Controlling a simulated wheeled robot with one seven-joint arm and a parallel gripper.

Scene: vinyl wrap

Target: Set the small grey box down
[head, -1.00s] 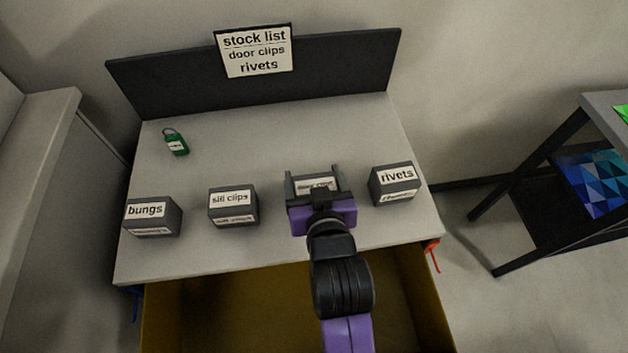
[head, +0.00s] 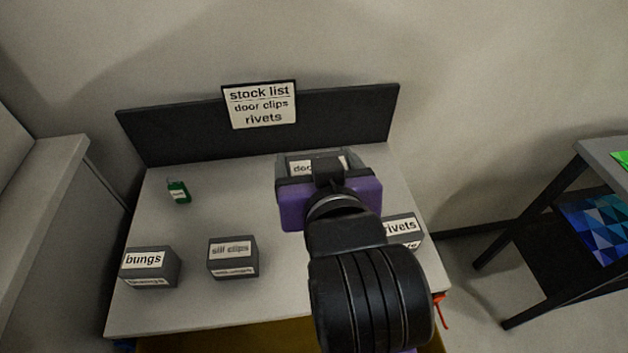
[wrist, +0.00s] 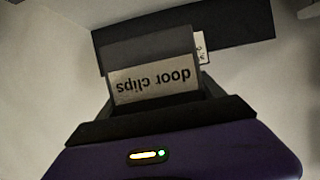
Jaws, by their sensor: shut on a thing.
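The small grey box labelled "door clips" (wrist: 152,66) is held between the fingers of my gripper (wrist: 155,95) in the wrist view, its label upside down there. In the head view my gripper (head: 318,165) is over the right half of the table, shut on the grey box (head: 298,167). The purple gripper body hides most of the box in the head view. The box appears raised above the table top (head: 232,208); the gap beneath it is hidden.
Grey boxes labelled "bungs" (head: 150,266), "sill clips" (head: 232,258) and "rivets" (head: 405,230) stand on the table, the last partly behind my arm. A green padlock-like item (head: 178,191) lies at back left. A stock list sign (head: 260,105) reads door clips, rivets, on the dark back panel (head: 345,115).

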